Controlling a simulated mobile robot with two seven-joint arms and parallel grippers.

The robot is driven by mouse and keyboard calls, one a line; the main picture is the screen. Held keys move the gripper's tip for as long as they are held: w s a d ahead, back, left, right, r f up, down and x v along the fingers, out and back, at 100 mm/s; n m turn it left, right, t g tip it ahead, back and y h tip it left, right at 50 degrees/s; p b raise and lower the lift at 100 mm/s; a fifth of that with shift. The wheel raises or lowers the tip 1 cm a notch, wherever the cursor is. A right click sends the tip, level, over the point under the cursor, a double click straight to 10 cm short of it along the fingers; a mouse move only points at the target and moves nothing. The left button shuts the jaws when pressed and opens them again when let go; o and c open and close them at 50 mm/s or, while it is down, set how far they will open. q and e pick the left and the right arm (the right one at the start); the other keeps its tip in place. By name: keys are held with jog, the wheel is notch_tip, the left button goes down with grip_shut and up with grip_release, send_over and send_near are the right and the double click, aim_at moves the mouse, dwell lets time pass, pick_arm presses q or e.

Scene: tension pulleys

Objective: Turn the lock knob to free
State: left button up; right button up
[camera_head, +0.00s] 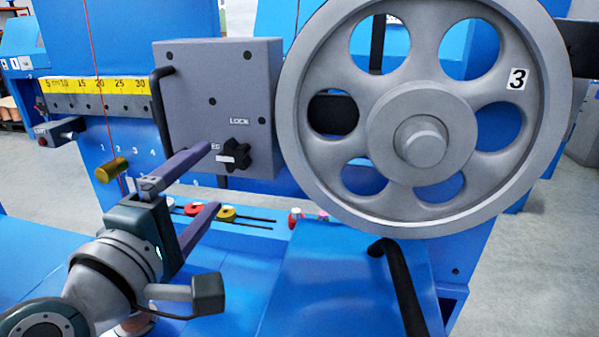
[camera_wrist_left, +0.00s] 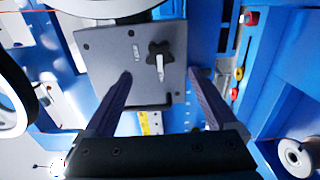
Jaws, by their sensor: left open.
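The lock knob (camera_head: 234,154) is a black star-shaped knob with a white pointer bar. It sits low on the right of a grey box (camera_head: 200,75) with "LOCK" printed above it and a partly hidden label to its left. The white bar points left, toward that partly hidden label. In the left wrist view the knob (camera_wrist_left: 159,55) shows between and beyond the fingers. My left gripper (camera_head: 213,177) is open and empty, its two purple-grey fingers reaching toward the box just left of and below the knob. I see no contact with the knob. My right gripper is not in view.
A large grey handwheel (camera_head: 421,118) marked 3 stands close right of the box. A black handle (camera_head: 161,95) runs along the box's left side. A yellow scale (camera_head: 95,86), a brass cylinder (camera_head: 111,169) and red and yellow buttons (camera_head: 226,214) are nearby. A black bar (camera_head: 402,285) stands below the wheel.

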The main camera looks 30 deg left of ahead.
pick_arm(q)
jog(key=shift+v, duration=1.5)
jog(key=s+d+m+g+h+p, duration=0.1)
jog(key=d+m+g+h+p, duration=0.2)
jog(key=d+m, duration=0.35)
jog(key=s+d+m+g+h+p, duration=0.1)
jog(key=s+d+m+g+h, duration=0.1)
jog(key=d+m+h, duration=0.5)
jog(key=s+a+m+g+y+p, duration=0.2)
jog(key=s+a+m+g+y, duration=0.1)
jog(key=s+m+g, duration=0.3)
jog(key=s+a+m+g+y+p, duration=0.2)
jog(key=s+m+g+y+p, duration=0.1)
jog(key=s, duration=0.5)
notch_tip(320, 180, up, 37)
jog(key=p, duration=3.7)
jog(key=shift+r, duration=0.2)
